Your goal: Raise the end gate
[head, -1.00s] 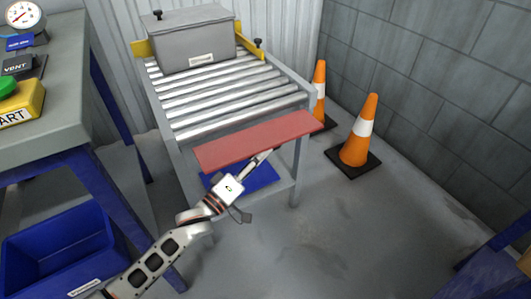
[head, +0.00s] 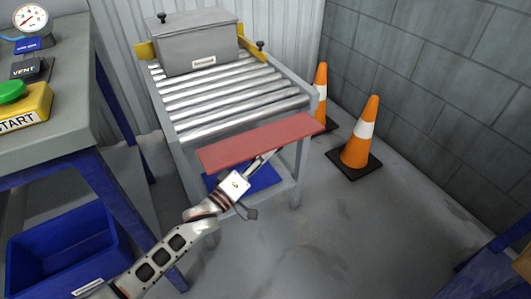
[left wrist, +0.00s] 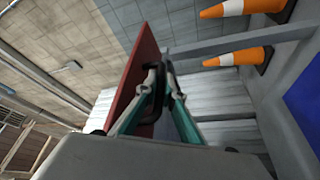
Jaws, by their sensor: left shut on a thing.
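The red end gate (head: 255,140) spans the near end of the roller table (head: 215,107). It shows as a flat red plate with its broad face towards the head camera. My left gripper (head: 266,157) is at the gate's near lower edge, right of its middle. In the left wrist view, my left gripper (left wrist: 159,80) is shut on a dark grip part at the side of the red gate (left wrist: 136,80). The fingers hide part of that grip. My right gripper is not in view.
A grey lidded box (head: 198,42) stands at the table's far end; the near rollers are clear. Two orange cones (head: 360,140) stand right of the table. A blue bin (head: 65,250) and a workbench (head: 60,105) are left. Open floor lies at front right.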

